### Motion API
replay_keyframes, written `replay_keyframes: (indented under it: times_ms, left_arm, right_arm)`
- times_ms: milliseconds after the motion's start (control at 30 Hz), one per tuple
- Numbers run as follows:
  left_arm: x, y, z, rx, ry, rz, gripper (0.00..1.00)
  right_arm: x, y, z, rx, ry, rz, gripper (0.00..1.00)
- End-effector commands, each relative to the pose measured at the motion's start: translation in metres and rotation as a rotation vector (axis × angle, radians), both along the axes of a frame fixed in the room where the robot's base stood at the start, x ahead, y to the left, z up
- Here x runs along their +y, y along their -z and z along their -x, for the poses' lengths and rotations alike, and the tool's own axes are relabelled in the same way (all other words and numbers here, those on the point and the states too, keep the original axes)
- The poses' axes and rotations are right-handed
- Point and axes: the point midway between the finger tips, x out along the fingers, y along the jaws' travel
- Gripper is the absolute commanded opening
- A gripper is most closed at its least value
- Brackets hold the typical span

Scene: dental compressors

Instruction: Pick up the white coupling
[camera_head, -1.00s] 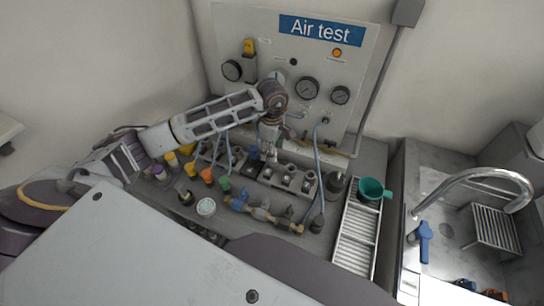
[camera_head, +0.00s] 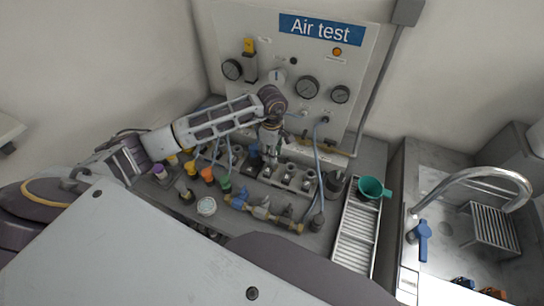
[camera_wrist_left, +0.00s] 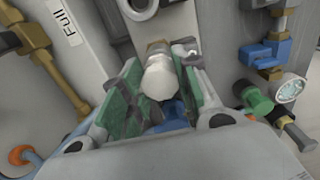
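The white coupling (camera_wrist_left: 159,80) shows in the left wrist view as a short pale cylinder with a rounded end, in line with a metal fitting (camera_wrist_left: 158,48). My left gripper (camera_wrist_left: 160,85) has its two green-padded fingers on either side of the coupling. The fingers look open, with narrow gaps beside it; contact is not clear. In the head view my left gripper (camera_head: 269,150) points down over the back of the bench, in front of the panel. I cannot make out the coupling there. My right gripper is not in view.
The Air test panel (camera_head: 300,60) rises close behind. A metal block (camera_head: 290,177), a blue-handled brass valve assembly (camera_head: 262,212), coloured fittings and a white round jar (camera_head: 207,206) crowd the bench.

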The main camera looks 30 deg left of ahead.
Motion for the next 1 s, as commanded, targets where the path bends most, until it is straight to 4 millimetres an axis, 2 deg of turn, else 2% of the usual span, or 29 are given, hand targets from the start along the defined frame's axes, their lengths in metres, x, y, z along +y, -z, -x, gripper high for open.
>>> replay_keyframes:
  times_ms: [33,167,567,767,1000]
  left_arm:
    - [0.0,0.0,0.0,0.0,0.0,0.0,0.2]
    - [0.0,0.0,0.0,0.0,0.0,0.0,0.05]
    - [0.0,-0.006,-0.001,-0.002,0.0,0.0,0.05]
    - [0.0,-0.024,-0.001,-0.003,0.0,0.0,0.05]
    - [0.0,-0.057,-0.001,-0.003,0.0,0.0,0.05]
  right_arm:
    - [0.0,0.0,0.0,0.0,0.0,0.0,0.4]
    - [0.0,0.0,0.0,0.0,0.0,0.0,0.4]
    - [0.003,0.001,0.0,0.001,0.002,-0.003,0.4]
    - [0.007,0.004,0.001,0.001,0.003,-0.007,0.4]
    - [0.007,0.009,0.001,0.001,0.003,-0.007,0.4]
